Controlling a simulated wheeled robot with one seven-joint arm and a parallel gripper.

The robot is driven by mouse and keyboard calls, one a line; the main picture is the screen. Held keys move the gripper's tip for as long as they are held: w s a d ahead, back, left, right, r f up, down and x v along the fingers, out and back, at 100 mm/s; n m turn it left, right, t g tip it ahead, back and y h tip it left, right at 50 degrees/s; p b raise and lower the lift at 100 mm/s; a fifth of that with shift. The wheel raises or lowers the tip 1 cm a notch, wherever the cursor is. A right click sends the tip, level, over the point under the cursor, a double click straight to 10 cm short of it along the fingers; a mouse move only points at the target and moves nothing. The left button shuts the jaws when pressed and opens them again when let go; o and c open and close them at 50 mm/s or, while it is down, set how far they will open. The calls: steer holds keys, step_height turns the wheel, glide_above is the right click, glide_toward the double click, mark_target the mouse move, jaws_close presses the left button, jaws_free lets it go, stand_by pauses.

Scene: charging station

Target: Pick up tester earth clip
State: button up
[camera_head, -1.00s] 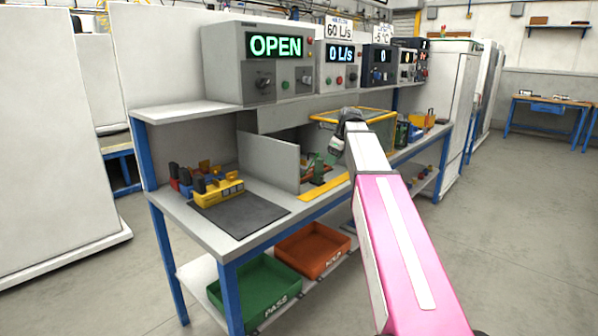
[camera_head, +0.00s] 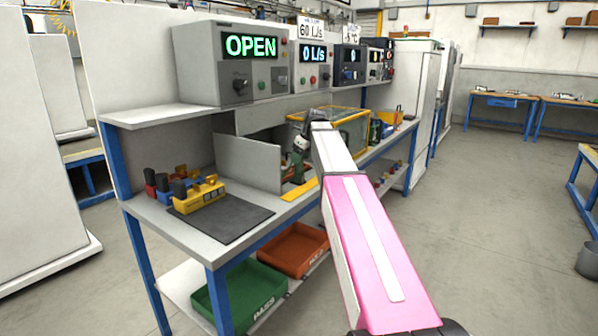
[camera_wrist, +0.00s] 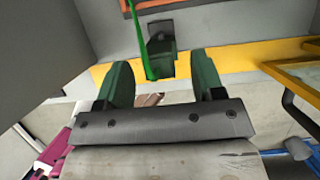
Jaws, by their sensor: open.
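The tester earth clip appears to be the dark green block with a bright green lead (camera_wrist: 161,60) in the wrist view, lying over the bench near the yellow edge strip. My gripper (camera_wrist: 162,84) is open, with one green finger on each side of the clip's near end. The gap between the fingers looks empty, and the clip is apart from both. In the head view my gripper (camera_head: 300,146) hangs over the bench bay just right of the grey divider; the clip cannot be told apart from the green fingers there.
A grey divider (camera_head: 247,162) stands left of my gripper. A yellow-framed clear box (camera_head: 352,128) stands to the right. Instruments with an OPEN display (camera_head: 250,46) sit on the shelf above. Green (camera_head: 250,293) and orange bins (camera_head: 293,250) lie below.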

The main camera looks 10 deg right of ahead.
mark_target(299, 170)
steer(key=x, duration=0.4)
steer(key=c, duration=1)
steer(key=shift+r, duration=0.15)
